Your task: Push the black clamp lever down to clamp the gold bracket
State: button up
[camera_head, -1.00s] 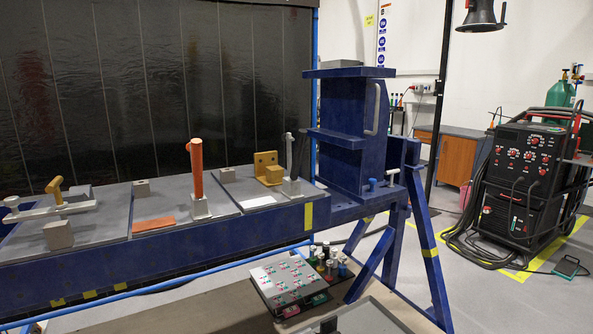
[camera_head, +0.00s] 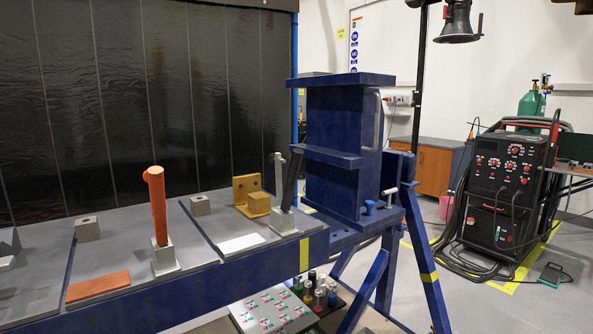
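The gold bracket (camera_head: 251,195) stands on the right-hand section of the grey jig table, with an upright plate and a block in front. Just right of it is a clamp on a pale grey base (camera_head: 281,220). Its black lever (camera_head: 291,180) stands nearly upright, leaning slightly to the right, beside a light grey upright arm (camera_head: 279,174). The lever is raised, and I cannot tell whether any clamp part touches the bracket. My gripper is not in view.
An orange clamp lever (camera_head: 157,205) stands upright on the middle section. A blue column (camera_head: 341,142) rises close to the right of the black lever. A control panel (camera_head: 273,311) sits below the table front. A welding machine (camera_head: 504,185) with cables stands at right.

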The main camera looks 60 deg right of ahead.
aim_at(295, 165)
jog(key=i+l+z, duration=0.2)
jog(key=i+z, duration=0.6)
jog(key=i, duration=0.25)
